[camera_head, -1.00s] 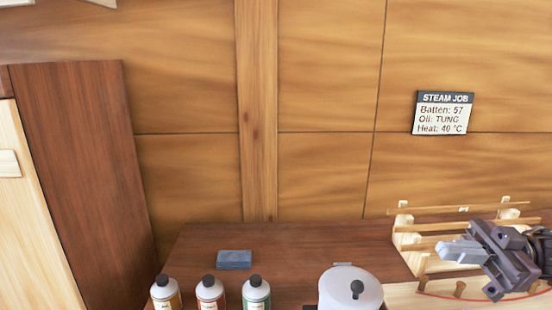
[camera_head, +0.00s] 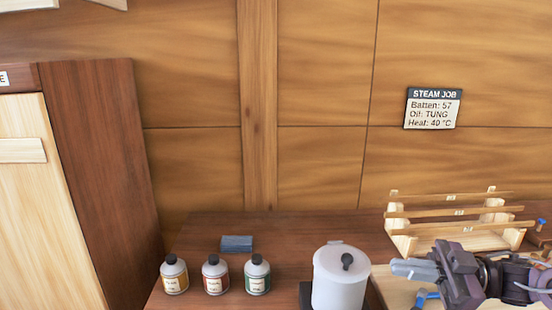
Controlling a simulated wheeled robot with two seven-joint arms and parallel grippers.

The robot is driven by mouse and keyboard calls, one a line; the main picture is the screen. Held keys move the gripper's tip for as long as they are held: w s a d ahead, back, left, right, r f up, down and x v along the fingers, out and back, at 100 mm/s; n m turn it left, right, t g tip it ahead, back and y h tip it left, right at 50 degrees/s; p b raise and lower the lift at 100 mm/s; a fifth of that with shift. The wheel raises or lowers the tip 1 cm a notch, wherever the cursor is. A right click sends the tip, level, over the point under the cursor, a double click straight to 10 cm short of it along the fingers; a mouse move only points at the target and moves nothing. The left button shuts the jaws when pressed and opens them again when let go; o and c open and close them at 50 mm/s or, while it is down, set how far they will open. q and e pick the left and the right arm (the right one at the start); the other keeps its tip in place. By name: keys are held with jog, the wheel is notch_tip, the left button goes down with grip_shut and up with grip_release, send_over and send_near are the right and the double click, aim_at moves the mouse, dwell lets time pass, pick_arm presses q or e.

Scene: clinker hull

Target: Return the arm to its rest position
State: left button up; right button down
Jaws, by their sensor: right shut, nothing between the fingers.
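My right gripper (camera_head: 408,269) is at the lower right, its arm coming in from the right edge. Its fingers point left and are closed together with nothing between them. It is in front of the wooden batten rack (camera_head: 405,242) and to the right of the white lidded pot (camera_head: 338,282). It looks apart from both. My left gripper is not in view.
Three capped bottles, with orange (camera_head: 174,275), red (camera_head: 215,275) and green (camera_head: 257,275) labels, stand on the dark bench (camera_head: 290,228). A blue-grey block (camera_head: 237,244) lies behind them. A blue-handled tool (camera_head: 424,297) lies below my gripper. A STEAM JOB sign (camera_head: 433,108) hangs on the wall.

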jog(key=w+a+f+m+t+h, duration=0.25)
jog(key=f+m+t+h, duration=0.3)
jog(key=f, duration=0.35)
jog(key=w+a+f+m+t+h, duration=0.1)
jog(key=a+f+m+t+h, duration=0.35)
jog(key=f+h, duration=0.3)
jog(key=s+d+f+m+g+h, duration=0.25)
jog(key=s+f+m+g, duration=0.2)
jog(key=s, duration=0.55)
jog(key=s+d+f+m+g+h, duration=0.2)
jog(key=s+f+m+g+h, duration=0.15)
jog(key=s+f, duration=0.4)
jog(key=s+f+n+g+b, duration=0.1)
jog(key=s+f+g+b, duration=0.2)
jog(key=f, duration=2.9)
pick_arm(q)
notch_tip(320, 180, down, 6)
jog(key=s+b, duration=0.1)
jog(key=b, duration=0.2)
pick_arm(e)
jog(key=s+d+f, duration=0.1)
jog(key=s+f, duration=0.9)
jog(key=s+d+f, duration=0.2)
jog(key=s+f, duration=0.8)
jog(key=f, duration=0.1)
jog(key=shift+s+d, duration=0.25)
